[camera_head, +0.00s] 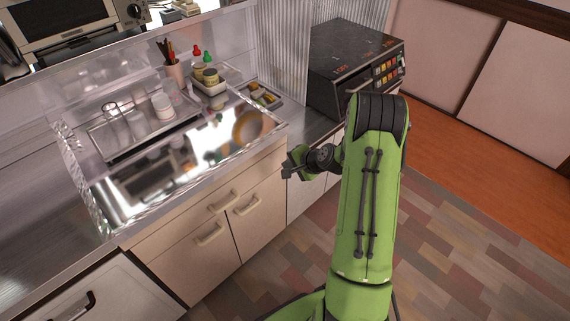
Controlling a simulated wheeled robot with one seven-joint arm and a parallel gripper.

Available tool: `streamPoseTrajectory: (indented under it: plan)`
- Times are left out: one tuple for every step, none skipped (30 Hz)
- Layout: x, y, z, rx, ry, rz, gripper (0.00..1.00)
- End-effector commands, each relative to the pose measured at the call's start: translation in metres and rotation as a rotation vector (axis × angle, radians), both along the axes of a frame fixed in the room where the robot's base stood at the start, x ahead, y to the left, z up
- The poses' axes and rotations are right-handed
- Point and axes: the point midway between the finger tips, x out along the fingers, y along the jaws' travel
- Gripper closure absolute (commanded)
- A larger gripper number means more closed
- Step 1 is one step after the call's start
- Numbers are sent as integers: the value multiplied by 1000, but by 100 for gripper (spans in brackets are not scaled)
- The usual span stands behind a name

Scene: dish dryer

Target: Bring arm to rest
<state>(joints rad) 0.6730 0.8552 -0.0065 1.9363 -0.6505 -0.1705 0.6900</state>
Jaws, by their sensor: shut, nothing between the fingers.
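My green arm (365,205) rises from the bottom of the head view, bends at a dark joint near the top, and folds to the left. My gripper (287,170) is at its end, just in front of the counter's right front corner and the cabinet face. Its fingers look shut and hold nothing. They are small in the picture and partly dark.
A metal counter (115,212) with a tray of glassware (150,135) lies at left. A condiment caddy (210,85) stands behind. A dark appliance with coloured buttons (345,65) stands behind my arm. Cabinets (215,235) front the counter. The patchwork floor (480,240) at right is clear.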

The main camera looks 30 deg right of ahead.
Motion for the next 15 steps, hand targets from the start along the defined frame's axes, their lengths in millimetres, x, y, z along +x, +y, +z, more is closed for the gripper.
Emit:
streamPoseTrajectory:
  plan:
    - [-8,-4,10,-1,0,-4,100]
    - [-12,-5,15,-1,0,-5,100]
    - [-17,-6,19,-1,1,-4,100]
    - [-21,-7,22,-2,2,-4,100]
    - [-24,-8,25,-1,1,-4,100]
    - [-28,-9,28,0,1,-3,100]
    - [-30,-9,29,0,2,-2,100]
    - [-31,-9,30,0,2,-1,100]
    - [-32,-9,31,0,2,-1,100]
    - [-33,-9,31,-1,2,0,100]
    - [-33,-9,31,-1,2,0,100]
    - [-33,-9,31,-1,2,0,100]
    - [-33,-9,31,-1,2,0,100]
    - [-33,-9,31,-1,2,1,100]
    - [-32,-7,34,-7,2,9,100]
